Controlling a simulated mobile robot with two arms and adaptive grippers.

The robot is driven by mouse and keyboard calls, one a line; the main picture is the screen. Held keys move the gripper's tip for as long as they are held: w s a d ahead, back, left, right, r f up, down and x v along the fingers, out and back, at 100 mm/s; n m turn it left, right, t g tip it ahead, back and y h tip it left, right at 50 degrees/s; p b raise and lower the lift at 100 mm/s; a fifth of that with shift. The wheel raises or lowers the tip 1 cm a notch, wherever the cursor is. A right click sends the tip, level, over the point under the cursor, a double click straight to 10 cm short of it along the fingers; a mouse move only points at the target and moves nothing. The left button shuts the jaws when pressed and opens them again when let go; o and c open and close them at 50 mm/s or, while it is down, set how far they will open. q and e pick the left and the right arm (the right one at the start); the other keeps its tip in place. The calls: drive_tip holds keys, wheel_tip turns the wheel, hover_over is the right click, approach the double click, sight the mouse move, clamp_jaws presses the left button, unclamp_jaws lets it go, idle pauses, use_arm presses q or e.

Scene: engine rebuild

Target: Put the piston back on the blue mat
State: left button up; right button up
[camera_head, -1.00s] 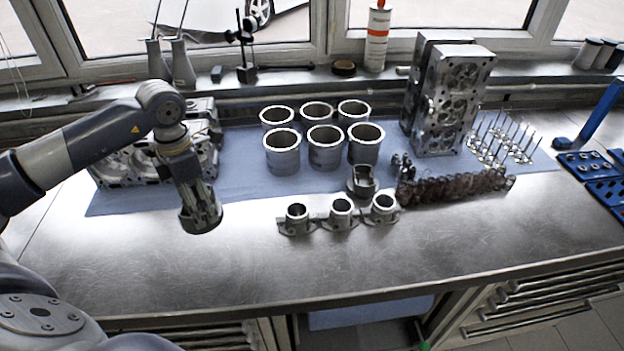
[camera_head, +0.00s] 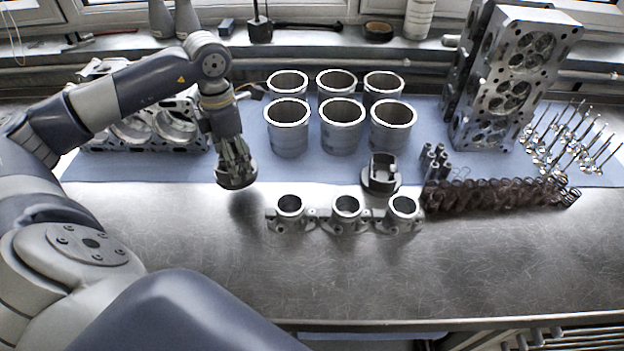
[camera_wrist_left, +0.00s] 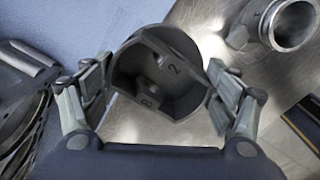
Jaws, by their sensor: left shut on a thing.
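My left gripper (camera_head: 236,162) is shut on a dark grey piston (camera_head: 237,180) and holds it above the bench, near the front edge of the blue mat (camera_head: 230,200). In the left wrist view the piston (camera_wrist_left: 165,85) sits between the two fingers (camera_wrist_left: 158,95), its hollow underside with number marks facing the camera. The blue mat (camera_wrist_left: 100,25) shows beside it there. Another piston (camera_head: 381,176) stands on the mat's front part, right of centre. My right gripper is not in view.
Several cylinder liners (camera_head: 341,127) stand on the mat behind. Several flanged housings (camera_head: 346,212) sit on bare metal in front. An engine block (camera_head: 160,130) is at left; cylinder heads (camera_head: 515,85), springs (camera_head: 500,195) and valves (camera_head: 570,140) are at right.

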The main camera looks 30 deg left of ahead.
use_arm(q)
drive_tip(key=shift+w+d+f, duration=0.1)
drive_tip(key=shift+w+f, duration=0.15)
drive_tip(key=shift+w, duration=0.15)
drive_tip(key=w+d+p, duration=0.2)
drive_tip(key=w+d, duration=0.1)
drive_tip(key=w+d+p, duration=0.2)
drive_tip(key=w+d, duration=0.2)
drive_tip(key=w+d+f+p, duration=0.1)
drive_tip(key=w+d+p, duration=0.1)
drive_tip(key=w+d, duration=0.1)
drive_tip(key=shift+w+d, duration=0.15)
drive_tip(key=shift+d, duration=0.15)
drive_tip(key=shift+w+d+f+p, duration=0.1)
drive_tip(key=shift+w+d+p, duration=0.15)
drive_tip(key=shift+p, duration=0.05)
drive_tip(key=shift+d+f, duration=0.1)
wheel_tip(320, 180, down, 3)
drive_tip(key=shift+r+p, duration=0.2)
drive_tip(key=shift+p, duration=0.75)
drive_tip(key=shift+f, duration=0.45)
